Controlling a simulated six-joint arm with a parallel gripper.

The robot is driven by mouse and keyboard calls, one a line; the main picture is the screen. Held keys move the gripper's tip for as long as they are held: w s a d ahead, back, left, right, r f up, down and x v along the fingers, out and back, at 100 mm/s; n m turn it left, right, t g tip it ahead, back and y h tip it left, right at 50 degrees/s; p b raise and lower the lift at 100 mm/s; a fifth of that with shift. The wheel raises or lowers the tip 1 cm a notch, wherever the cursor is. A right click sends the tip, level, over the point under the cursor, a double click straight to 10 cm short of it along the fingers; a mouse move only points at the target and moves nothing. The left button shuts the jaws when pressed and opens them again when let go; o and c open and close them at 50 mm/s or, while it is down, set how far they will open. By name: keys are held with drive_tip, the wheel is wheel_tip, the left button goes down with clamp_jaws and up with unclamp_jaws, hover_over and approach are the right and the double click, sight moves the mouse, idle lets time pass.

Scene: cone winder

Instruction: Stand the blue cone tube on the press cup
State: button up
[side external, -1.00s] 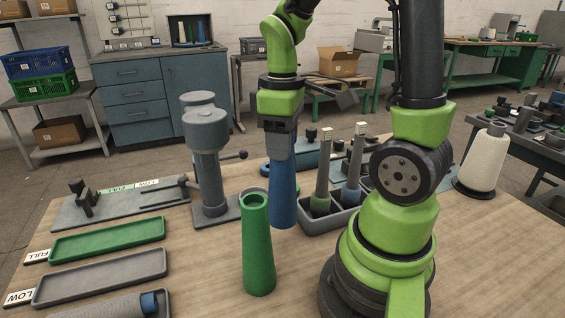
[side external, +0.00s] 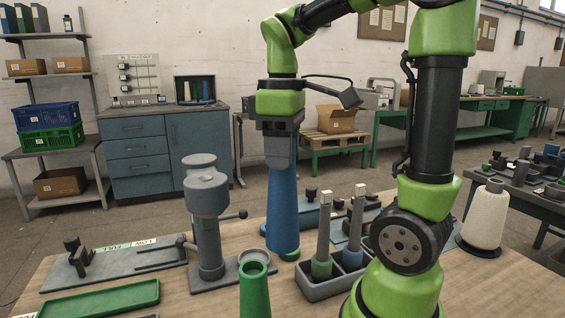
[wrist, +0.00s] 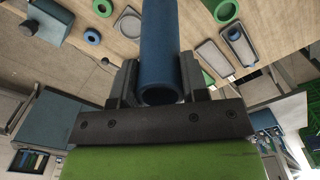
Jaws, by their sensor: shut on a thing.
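My gripper (side external: 280,150) is shut on the blue cone tube (side external: 283,205) near its upper end and holds it upright, wide end down. In the wrist view the blue cone tube (wrist: 160,45) stands between the jaws (wrist: 158,85). In the side view its lower end is right of the grey press (side external: 207,215) and in front of a small green thing (side external: 291,256). The press cup (side external: 251,255) seems to be the grey ring on the press base, left of the tube and partly hidden by the green cone tube (side external: 254,290).
The green cone tube stands at the near edge of the picture. A grey two-part holder (side external: 331,280) with two upright tools is right of the blue tube. A green tray (side external: 100,299) lies at left. A white cone (side external: 486,215) stands at right.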

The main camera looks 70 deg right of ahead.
drive_tip(key=shift+r, duration=0.1)
drive_tip(key=w+d+f, duration=0.9)
drive_tip(key=w+f, duration=0.1)
drive_tip(key=w, duration=0.1)
drive_tip(key=shift+w+f, duration=0.15)
drive_tip(key=shift+f, duration=0.1)
drive_tip(key=shift+d+f, duration=0.1)
drive_tip(key=shift+f, duration=0.05)
idle(1.3)
drive_tip(key=shift+f, duration=1.5)
idle(0.3)
drive_tip(key=shift+f, duration=0.35)
